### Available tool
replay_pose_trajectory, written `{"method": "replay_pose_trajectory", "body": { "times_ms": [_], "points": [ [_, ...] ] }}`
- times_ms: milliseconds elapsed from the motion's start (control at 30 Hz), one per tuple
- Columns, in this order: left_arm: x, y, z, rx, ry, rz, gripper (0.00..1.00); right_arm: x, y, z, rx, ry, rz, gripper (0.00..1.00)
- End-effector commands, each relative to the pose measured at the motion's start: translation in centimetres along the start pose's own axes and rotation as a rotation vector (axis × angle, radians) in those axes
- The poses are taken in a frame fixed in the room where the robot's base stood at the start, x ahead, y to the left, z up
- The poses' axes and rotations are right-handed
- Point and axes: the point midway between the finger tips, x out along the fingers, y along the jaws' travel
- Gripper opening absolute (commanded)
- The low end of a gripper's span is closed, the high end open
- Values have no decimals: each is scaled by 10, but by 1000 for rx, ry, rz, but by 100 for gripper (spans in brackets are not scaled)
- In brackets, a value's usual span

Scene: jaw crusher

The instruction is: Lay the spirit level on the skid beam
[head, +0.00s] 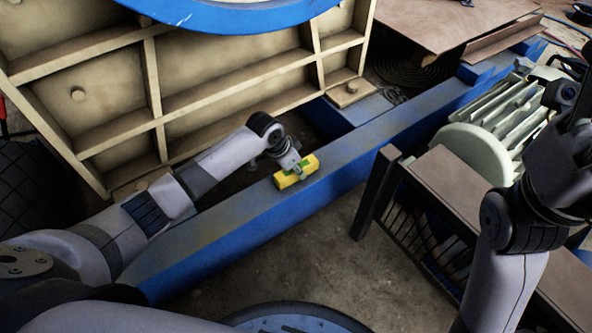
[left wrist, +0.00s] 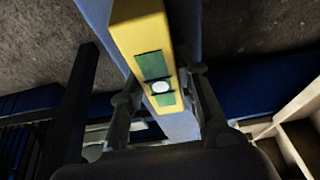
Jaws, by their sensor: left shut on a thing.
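The spirit level is a short yellow bar with green vial windows (head: 286,181). It also shows large in the left wrist view (left wrist: 139,30), with a round white spot in the green part. My left gripper (head: 292,168) is shut on it, one finger on each side (left wrist: 163,100). The blue skid beam (head: 225,218) runs diagonally from lower left to upper right. The level appears over the beam's top face, roughly along it; whether it touches is unclear. My right gripper (head: 566,80) is dark, at the right edge; its fingers cannot be made out clearly.
A cream ribbed crusher body (head: 210,100) stands behind the beam on the left. A dark slatted stand with a brown top (head: 465,190) and a pale finned motor (head: 490,130) stand to the right. The beam's top is bare on both sides of the level.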

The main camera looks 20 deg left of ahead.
Motion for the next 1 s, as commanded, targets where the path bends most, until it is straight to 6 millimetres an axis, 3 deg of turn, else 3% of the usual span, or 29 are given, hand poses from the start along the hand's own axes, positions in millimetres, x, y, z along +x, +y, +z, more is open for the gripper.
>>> {"method": "replay_pose_trajectory", "body": {
  "times_ms": [267, 300, 600, 1000],
  "points": [
    [1, 0, 0, 0, 0, 1, 0, 1, 0, 0, 0, -2, 1, 66],
    [2, 0, 1, -1, -1, 1, 30, 0, 0, 0, 0, -2, 1, 66],
    [2, 0, 1, 0, 0, 0, 50, 0, 0, 1, 1, -3, 1, 66],
    [-7, 0, -1, 0, 0, -1, 50, 5, 0, 0, 1, 1, 0, 66]
  ]
}}
